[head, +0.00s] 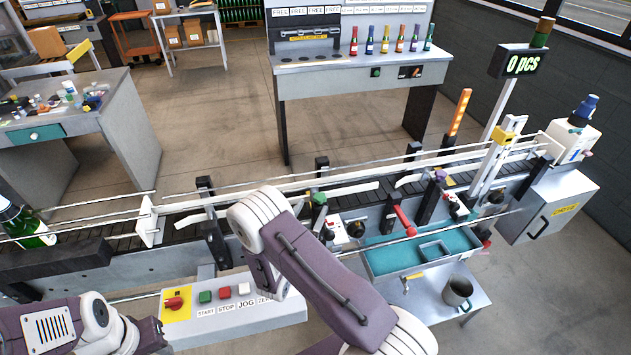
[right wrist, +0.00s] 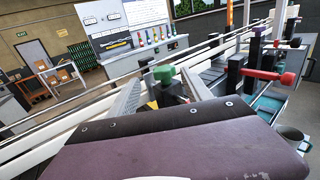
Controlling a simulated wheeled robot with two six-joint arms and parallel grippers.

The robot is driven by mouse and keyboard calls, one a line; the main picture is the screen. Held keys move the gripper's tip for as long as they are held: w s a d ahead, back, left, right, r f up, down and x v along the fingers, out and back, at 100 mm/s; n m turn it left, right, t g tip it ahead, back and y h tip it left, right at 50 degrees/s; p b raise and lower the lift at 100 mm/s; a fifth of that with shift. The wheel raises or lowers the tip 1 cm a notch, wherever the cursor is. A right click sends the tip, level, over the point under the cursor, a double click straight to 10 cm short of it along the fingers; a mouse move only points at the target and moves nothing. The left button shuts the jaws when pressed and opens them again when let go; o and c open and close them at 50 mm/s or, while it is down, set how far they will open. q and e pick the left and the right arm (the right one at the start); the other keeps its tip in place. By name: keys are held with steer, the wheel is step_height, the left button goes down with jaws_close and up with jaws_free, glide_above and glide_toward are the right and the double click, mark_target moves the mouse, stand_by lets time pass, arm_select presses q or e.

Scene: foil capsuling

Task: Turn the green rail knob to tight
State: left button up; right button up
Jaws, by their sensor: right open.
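The green rail knob (head: 320,198) sits on top of a dark post at the near side of the conveyor, just beyond my right forearm in the head view. In the right wrist view the green knob (right wrist: 163,74) shows ahead, between the two pale fingers of my right gripper (right wrist: 160,88). These fingers are spread apart and hold nothing; I see no contact with the knob. In the head view my forearm hides most of this gripper. My left arm's end (head: 150,336) is low at the bottom left, and its finger state is unclear.
A red handle (head: 403,220) and a purple knob (head: 440,175) are to the right along the conveyor. A button panel (head: 235,298) lies below my right forearm. A teal tray (head: 385,264) and a grey mug (head: 457,292) are at the lower right. Rails (head: 270,187) run along the conveyor.

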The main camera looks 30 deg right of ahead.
mark_target(322, 193)
steer(key=shift+s+a, duration=0.1)
steer(key=shift+r, duration=0.15)
steer(key=d, duration=0.1)
steer(key=d+p, duration=0.1)
steer(key=w+d, duration=0.1)
steer(key=shift+r, duration=0.25)
steer(key=p+x, duration=0.1)
steer(key=x, duration=0.4)
steer(key=shift+w+a+f+p, duration=0.1)
steer(key=shift+w+f+p, duration=0.2)
steer(key=shift+p, duration=0.1)
arm_select(q)
steer(key=r, duration=0.3)
steer(key=shift+s+r, duration=0.2)
steer(key=shift+s, duration=0.15)
arm_select(e)
steer(key=shift+w+d, duration=0.3)
steer(key=shift+s, duration=0.1)
arm_select(q)
steer(key=shift+f, duration=0.1)
arm_select(e)
jaws_close()
